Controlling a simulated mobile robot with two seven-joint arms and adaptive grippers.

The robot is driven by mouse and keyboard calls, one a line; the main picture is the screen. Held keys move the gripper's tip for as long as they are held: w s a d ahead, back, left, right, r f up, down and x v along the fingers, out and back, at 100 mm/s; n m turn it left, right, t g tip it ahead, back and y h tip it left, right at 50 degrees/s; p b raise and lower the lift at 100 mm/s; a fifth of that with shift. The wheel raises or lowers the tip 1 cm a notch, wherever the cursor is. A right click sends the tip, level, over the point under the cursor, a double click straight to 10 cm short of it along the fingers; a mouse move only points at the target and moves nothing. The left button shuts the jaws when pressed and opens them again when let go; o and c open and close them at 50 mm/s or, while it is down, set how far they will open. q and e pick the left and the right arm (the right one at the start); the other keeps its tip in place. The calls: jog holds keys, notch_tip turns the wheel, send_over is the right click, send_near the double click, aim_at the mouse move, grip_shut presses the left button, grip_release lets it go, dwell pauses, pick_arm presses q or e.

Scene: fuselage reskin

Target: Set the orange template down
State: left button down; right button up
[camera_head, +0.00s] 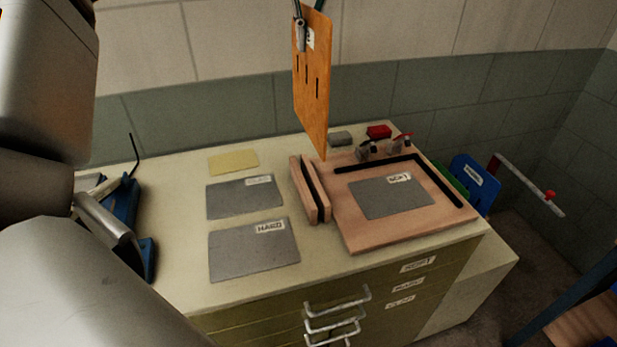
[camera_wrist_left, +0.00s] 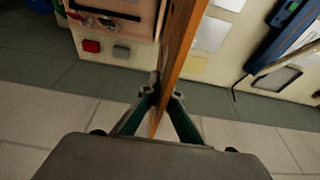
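The orange template (camera_head: 312,95) hangs upright in the air over the back of the bench top, with thin dark slots and a white label near its top. My left gripper (camera_head: 310,28) is shut on its upper end; only the fingers show, at the top of the head view. In the left wrist view the fingers (camera_wrist_left: 160,98) pinch the template (camera_wrist_left: 182,45) from both sides, and it is seen nearly edge-on. Its lower tip appears in front of the wooden fixture's back left corner; whether it touches is unclear. My right gripper is not in view.
A wooden fixture board (camera_head: 368,233) holds a grey SOFT sheet (camera_head: 385,200) and clamps (camera_head: 400,142). A slotted wooden block (camera_head: 308,190) stands left of it. A HARD sheet (camera_head: 253,255), another grey sheet (camera_head: 240,199) and a yellow sheet (camera_head: 233,161) lie further left. Blue tool (camera_head: 130,205) at left.

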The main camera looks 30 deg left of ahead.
pick_arm(q)
send_over(306, 129)
jog(key=x, duration=0.4)
jog(key=s+d+x, duration=0.1)
jog(key=x, duration=0.4)
jog(key=d+x, duration=0.1)
jog(key=x, duration=0.4)
jog(key=shift+s+d+f, duration=0.2)
jog(key=shift+s+f, duration=0.15)
jog(key=shift+f, duration=1.1)
notch_tip(306, 129, down, 3)
jog(key=shift+f, duration=0.25)
jog(key=c, duration=2.3)
grip_release()
jog(key=shift+f, duration=0.1)
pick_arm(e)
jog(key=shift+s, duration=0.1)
